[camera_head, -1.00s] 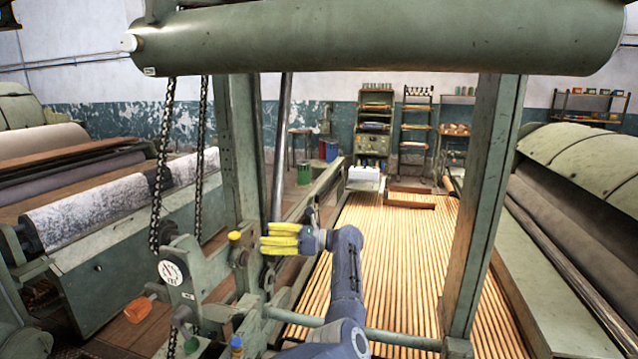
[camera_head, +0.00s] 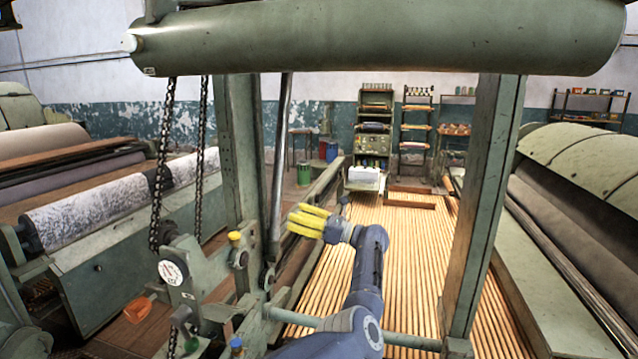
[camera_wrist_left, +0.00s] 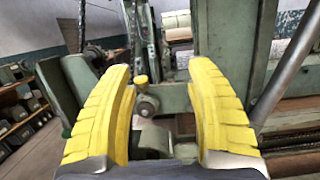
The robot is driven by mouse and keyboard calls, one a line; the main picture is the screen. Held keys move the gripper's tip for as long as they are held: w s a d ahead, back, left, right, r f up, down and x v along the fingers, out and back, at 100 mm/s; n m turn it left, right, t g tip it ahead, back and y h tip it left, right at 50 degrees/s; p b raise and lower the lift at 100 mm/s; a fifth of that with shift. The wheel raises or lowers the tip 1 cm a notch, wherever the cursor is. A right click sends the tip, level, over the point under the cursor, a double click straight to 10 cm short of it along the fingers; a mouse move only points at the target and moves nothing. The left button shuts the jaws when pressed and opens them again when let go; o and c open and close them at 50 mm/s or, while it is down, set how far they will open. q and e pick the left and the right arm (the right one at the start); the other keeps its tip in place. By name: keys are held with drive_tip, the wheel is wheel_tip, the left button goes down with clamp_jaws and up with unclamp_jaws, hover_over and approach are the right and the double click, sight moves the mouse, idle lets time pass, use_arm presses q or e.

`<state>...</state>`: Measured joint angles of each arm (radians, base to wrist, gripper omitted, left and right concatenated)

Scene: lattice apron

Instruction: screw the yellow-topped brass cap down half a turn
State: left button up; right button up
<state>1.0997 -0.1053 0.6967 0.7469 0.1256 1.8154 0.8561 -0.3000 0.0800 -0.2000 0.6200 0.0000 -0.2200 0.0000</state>
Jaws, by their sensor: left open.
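The yellow-topped cap (camera_head: 235,237) sits upright on the green machine frame, left of the dark post foot in the head view. In the left wrist view the cap (camera_wrist_left: 141,80) shows small between the fingers, nearer the left one, with a round grey fitting beside it. My left gripper (camera_head: 291,220) has yellow fingers pointing left, to the right of the cap and apart from it. In the left wrist view my left gripper (camera_wrist_left: 162,72) is open, with a wide empty gap. My right gripper is not in view.
A green upright post (camera_head: 243,150) stands just behind the cap, with a slanted metal rod (camera_head: 281,150) to its right. Chains (camera_head: 162,170) hang at the left. An orange handle (camera_head: 137,309) and a blue-topped piece (camera_head: 236,345) lie lower. Slatted wooden bed (camera_head: 415,260) spreads right.

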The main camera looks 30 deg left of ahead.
use_arm(q)
drive_tip(key=w+d+r+m+t+y, duration=0.2)
drive_tip(key=w+r+m+t+y, duration=0.2)
drive_tip(key=w+r+m+t, duration=0.4)
drive_tip(key=r+m+t, duration=0.1)
drive_tip(key=m+t, duration=0.2)
drive_tip(key=shift+w+m+t+y, duration=0.3)
drive_tip(key=shift+w, duration=0.05)
drive_tip(key=shift+f, duration=0.1)
drive_tip(key=n+g+h, duration=0.8)
drive_tip(key=n+g, duration=0.5)
approach(237, 234)
drive_tip(key=x, duration=1)
drive_tip(key=shift+f, duration=0.2)
